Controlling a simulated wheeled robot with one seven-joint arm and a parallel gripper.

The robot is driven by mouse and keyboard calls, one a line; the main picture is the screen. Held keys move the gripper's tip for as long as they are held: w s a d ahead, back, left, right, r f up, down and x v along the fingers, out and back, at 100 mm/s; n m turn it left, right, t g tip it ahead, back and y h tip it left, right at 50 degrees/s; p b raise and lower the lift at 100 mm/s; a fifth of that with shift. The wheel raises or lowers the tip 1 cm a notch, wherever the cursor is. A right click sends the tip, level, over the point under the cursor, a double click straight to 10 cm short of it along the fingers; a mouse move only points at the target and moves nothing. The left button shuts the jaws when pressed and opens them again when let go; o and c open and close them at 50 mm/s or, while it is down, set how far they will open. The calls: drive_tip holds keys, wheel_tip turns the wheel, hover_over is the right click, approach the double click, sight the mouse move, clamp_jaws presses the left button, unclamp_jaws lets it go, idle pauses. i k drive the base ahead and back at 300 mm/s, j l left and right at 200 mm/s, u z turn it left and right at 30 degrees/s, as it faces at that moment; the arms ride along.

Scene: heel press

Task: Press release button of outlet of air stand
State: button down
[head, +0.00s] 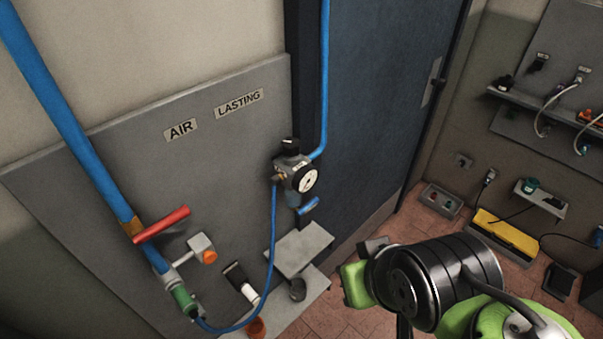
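The air stand is a grey panel (70,180) labelled AIR and LASTING. A thick blue pipe (75,125) runs down it past a red lever (161,225) to a green fitting (184,300), where a thin blue hose is attached. Just right of the pipe's lower end, a grey block carries a round orange button (209,257), the likeliest release button. My gripper (362,268) is at lower right, well right of the button and touching nothing visible. Its fingers are mostly hidden by my black wrist, so its opening is unclear.
A regulator with a round gauge (308,181) sits at the panel's right edge. Its thin blue hose (273,250) loops down to the green fitting. Grey ledges (303,248) and a white-and-black cylinder (243,284) project below. A dark blue door (385,110) stands behind.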

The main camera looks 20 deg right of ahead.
sight(209, 258)
drive_tip(key=u, duration=1.25)
